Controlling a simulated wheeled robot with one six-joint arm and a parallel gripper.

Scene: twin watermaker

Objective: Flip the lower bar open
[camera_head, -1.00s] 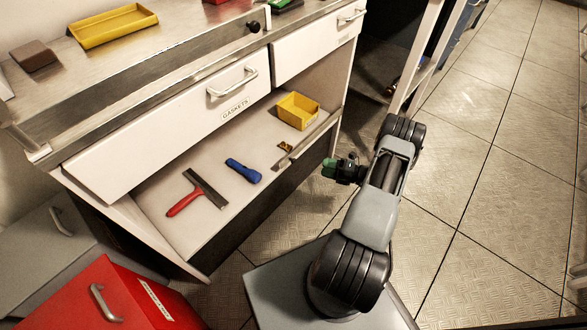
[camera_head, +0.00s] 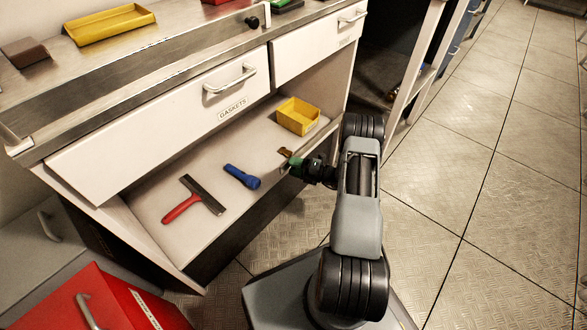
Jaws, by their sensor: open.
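The lower bar (camera_head: 319,139) looks like a thin metal strip along the right part of the lower shelf's front edge. My gripper and wrist cover its near end. A small brass-coloured piece (camera_head: 285,152) sits beside that end. My gripper (camera_head: 290,164), dark with green on its fingers, is at the shelf's front edge, by the near end of the bar. It is open, and I see nothing held in it. I cannot tell whether its fingers touch the bar or the brass piece.
The shelf holds a blue flashlight (camera_head: 241,177), a red-handled scraper (camera_head: 195,198) and a yellow bin (camera_head: 297,116). A white drawer labelled GASKETS (camera_head: 160,140) hangs above. A metal rail (camera_head: 150,73) with a black knob (camera_head: 252,21) edges the worktop. Floor (camera_head: 480,190) is clear at right.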

